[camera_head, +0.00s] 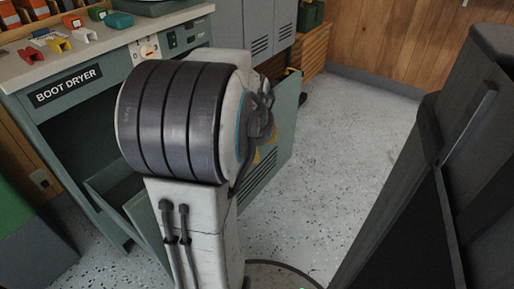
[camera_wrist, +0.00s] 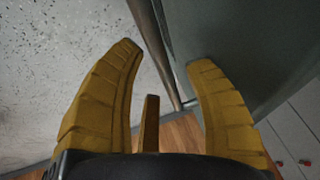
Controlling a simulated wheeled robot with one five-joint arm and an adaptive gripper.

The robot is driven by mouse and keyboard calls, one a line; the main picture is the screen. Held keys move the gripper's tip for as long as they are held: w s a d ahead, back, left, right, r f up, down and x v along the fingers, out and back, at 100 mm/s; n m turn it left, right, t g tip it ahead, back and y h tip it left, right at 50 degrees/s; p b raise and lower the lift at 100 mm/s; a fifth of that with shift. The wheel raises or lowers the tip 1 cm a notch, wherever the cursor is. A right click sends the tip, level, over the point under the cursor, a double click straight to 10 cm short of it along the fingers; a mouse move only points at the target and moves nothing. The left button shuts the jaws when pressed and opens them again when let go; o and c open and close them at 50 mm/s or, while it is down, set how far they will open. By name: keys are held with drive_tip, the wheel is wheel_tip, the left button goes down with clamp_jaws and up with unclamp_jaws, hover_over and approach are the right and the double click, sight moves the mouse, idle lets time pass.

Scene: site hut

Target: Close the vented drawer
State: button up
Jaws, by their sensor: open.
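The vented drawer is pulled out of the grey-green boot dryer cabinet (camera_head: 60,125). Its vented front panel (camera_head: 284,150) stands out over the floor behind my arm, with slots low on its face. Part of its inside shows to the left of my arm, and my arm hides the middle. My gripper (camera_wrist: 163,58) is open and empty, with yellow fingers spread. In the wrist view a grey-green panel (camera_wrist: 245,40), apparently the drawer front, lies beyond the right finger. A dark bar, perhaps its handle or edge, runs between the fingers. Contact cannot be told.
Small coloured items (camera_head: 60,40) lie on the pale counter above the dryer. Grey vented cabinets (camera_head: 262,30) and a wooden crate (camera_head: 314,50) stand behind. Speckled floor (camera_head: 345,130) is clear to the drawer's right. A dark structure fills the right side.

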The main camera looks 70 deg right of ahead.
idle(0.3)
drive_tip(key=c, duration=0.9)
clamp_jaws()
drive_tip(key=shift+f, duration=0.1)
